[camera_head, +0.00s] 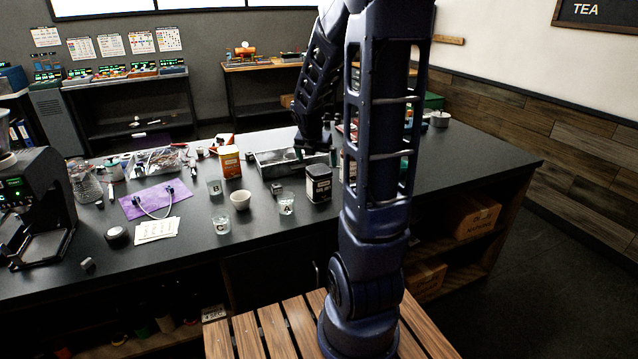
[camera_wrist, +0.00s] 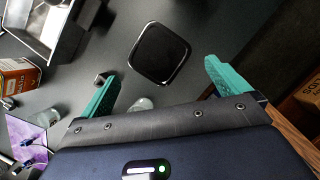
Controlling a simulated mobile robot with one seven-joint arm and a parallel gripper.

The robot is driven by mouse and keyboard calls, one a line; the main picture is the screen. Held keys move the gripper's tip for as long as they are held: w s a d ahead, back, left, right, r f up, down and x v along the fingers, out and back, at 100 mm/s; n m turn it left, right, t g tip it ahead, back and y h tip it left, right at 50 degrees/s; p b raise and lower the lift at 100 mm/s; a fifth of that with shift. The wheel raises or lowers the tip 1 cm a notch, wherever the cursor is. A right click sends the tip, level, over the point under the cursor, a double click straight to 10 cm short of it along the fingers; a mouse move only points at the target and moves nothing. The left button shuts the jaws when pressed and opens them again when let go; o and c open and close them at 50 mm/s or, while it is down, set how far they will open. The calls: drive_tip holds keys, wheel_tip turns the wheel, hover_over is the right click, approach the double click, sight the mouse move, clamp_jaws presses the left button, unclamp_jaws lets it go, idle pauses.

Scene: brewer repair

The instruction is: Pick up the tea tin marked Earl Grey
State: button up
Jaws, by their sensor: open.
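A black tin with a pale label (camera_head: 318,183) stands upright on the dark counter, just left of my arm in the head view. In the wrist view its dark square lid (camera_wrist: 160,53) shows from above, beyond and between my fingertips. An orange tin with a white label (camera_head: 229,161) stands further left; its side also shows in the wrist view (camera_wrist: 18,76). The lettering on both tins is too small to read. My gripper (camera_wrist: 161,68) is open and empty, its teal fingers apart, and seems to be above the black tin. My arm hides part of the counter.
A metal tray (camera_head: 272,166) lies behind the black tin. A purple cloth (camera_head: 150,200) lies further left. The counter's right end is largely clear.

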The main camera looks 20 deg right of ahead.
sight(319, 170)
drive_tip(key=shift+x, duration=4.95)
drive_tip(key=shift+a, duration=0.1)
drive_tip(key=c, duration=0.9)
